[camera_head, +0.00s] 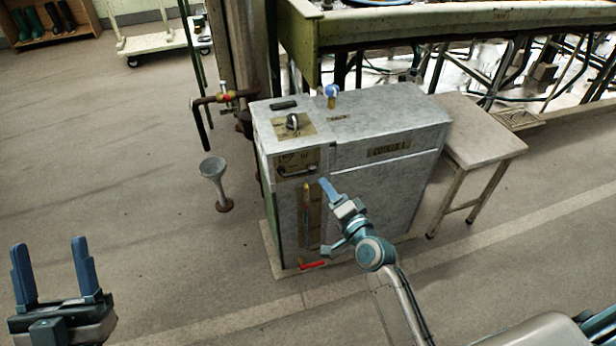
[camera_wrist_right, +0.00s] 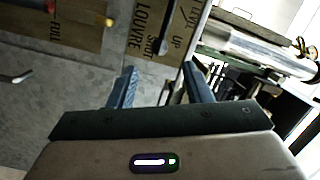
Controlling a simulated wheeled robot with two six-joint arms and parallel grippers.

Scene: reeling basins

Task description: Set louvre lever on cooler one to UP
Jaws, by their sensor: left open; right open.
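Cooler one (camera_head: 390,125) is a grey metal cabinet with a "COOLER 1" plate on its front. A brown label plate (camera_head: 285,158) at its upper left front carries the louvre lever (camera_head: 296,171), a bar lying nearly level in the head view. In the right wrist view the plate (camera_wrist_right: 148,15) reads "LOUVRE", "SHUT" and "UP", with the dark lever (camera_wrist_right: 181,28) partly cut off by the frame. My right gripper (camera_head: 328,218) is open and empty, in front of the cooler, below and right of the lever, apart from it. My left gripper (camera_head: 62,270) is open and empty at lower left.
A side table (camera_head: 480,130) adjoins on the right. A pipe tap and funnel (camera_head: 213,168) stand left.

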